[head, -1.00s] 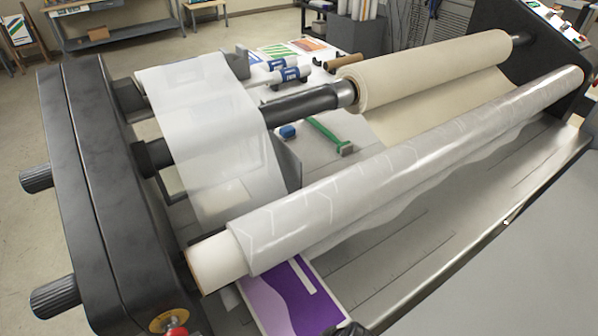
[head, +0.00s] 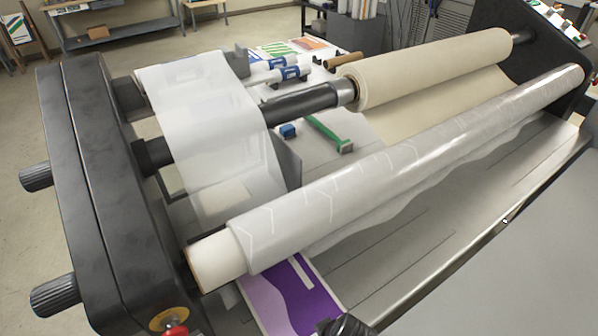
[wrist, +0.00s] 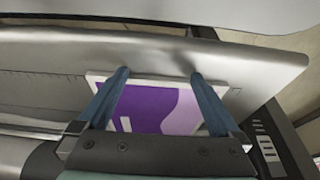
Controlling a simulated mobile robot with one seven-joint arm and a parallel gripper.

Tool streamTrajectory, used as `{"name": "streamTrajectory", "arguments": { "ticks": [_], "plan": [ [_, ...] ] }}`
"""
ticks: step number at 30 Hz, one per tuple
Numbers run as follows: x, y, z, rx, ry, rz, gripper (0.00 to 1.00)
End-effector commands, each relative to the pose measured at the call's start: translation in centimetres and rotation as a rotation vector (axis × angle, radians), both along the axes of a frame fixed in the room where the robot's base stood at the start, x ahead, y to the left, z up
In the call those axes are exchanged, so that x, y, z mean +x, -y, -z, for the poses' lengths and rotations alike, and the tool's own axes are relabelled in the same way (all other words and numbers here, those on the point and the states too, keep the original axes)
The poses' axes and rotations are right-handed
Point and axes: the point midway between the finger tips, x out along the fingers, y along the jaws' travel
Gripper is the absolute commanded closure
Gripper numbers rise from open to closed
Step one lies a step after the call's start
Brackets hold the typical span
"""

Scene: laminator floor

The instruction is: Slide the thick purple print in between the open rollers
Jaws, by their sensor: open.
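The purple print (head: 292,297), a pale-bordered panel with lilac and white shapes, lies at the bottom of the head view. Its far part passes out of sight below the clear film roll (head: 400,170). In the wrist view the print (wrist: 150,108) shows between my two blue fingers, with its far edge near the fingertips. My gripper (wrist: 160,75) is open, a finger toward each side of the print. I cannot tell if they touch it. In the head view only a dark part of my arm shows at the bottom edge. The gap between the rollers is hidden.
The laminator's black side housing (head: 95,190) stands at left, with a red knob (head: 176,330) low down. A beige roll (head: 430,70) lies behind. A green-handled tool (head: 328,132) and a blue block (head: 288,131) lie on the bed. A smooth metal surface (wrist: 200,60) crosses the wrist view.

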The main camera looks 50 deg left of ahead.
Motion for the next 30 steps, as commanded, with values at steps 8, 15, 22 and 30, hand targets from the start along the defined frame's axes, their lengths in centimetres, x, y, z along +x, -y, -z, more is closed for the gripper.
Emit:
{"name": "streamTrajectory", "arguments": {
  "ticks": [8, 15, 22, 30],
  "plan": [
    [0.0, -0.8, 0.0, 0.001, 0.001, -0.002, 0.00],
    [0.1, -1.1, 0.0, 0.001, 0.001, -0.002, 0.00],
    [0.1, -1.1, 0.0, 0.001, 0.000, -0.001, 0.00],
    [0.1, -1.5, 0.0, 0.001, 0.000, -0.001, 0.00]
  ]
}}
